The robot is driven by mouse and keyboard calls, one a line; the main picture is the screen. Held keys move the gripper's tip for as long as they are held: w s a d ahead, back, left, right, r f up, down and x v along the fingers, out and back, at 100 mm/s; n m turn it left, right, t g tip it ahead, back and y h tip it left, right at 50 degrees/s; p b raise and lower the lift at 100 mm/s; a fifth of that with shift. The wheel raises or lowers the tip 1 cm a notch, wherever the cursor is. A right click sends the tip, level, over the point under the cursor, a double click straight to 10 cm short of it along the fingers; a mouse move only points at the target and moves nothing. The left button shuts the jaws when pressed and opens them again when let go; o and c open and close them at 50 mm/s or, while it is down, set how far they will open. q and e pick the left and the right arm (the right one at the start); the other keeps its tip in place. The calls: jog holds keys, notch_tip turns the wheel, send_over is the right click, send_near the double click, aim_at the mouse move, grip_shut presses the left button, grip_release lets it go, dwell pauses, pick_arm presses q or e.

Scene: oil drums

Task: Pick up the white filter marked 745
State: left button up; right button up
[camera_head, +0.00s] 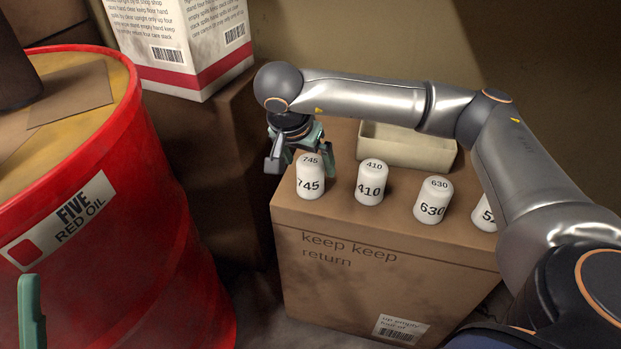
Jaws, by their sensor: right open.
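The white filter marked 745 (310,178) stands upright at the left end of a row of white filters on a cardboard box (385,238). My right gripper (300,168) is open just behind and above the 745 filter. One finger shows left of the filter and the other to its right. I cannot tell whether either touches it. A green finger-like part at the lower left edge (31,312) appears to be part of my left gripper; its opening does not show.
Filters marked 410 (371,184) and 630 (433,202) stand to the right, and another (485,215) is partly hidden by my right arm. A cream tray (408,150) sits behind them. A red oil drum (150,215) and a white carton (185,45) stand left.

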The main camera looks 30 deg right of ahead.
jog(key=b+x, duration=0.2)
jog(key=x, duration=0.2)
jog(key=shift+d+f, duration=0.15)
jog(key=shift+f, duration=0.2)
jog(key=shift+c, duration=0.4)
jog(key=shift+r, duration=0.1)
grip_shut()
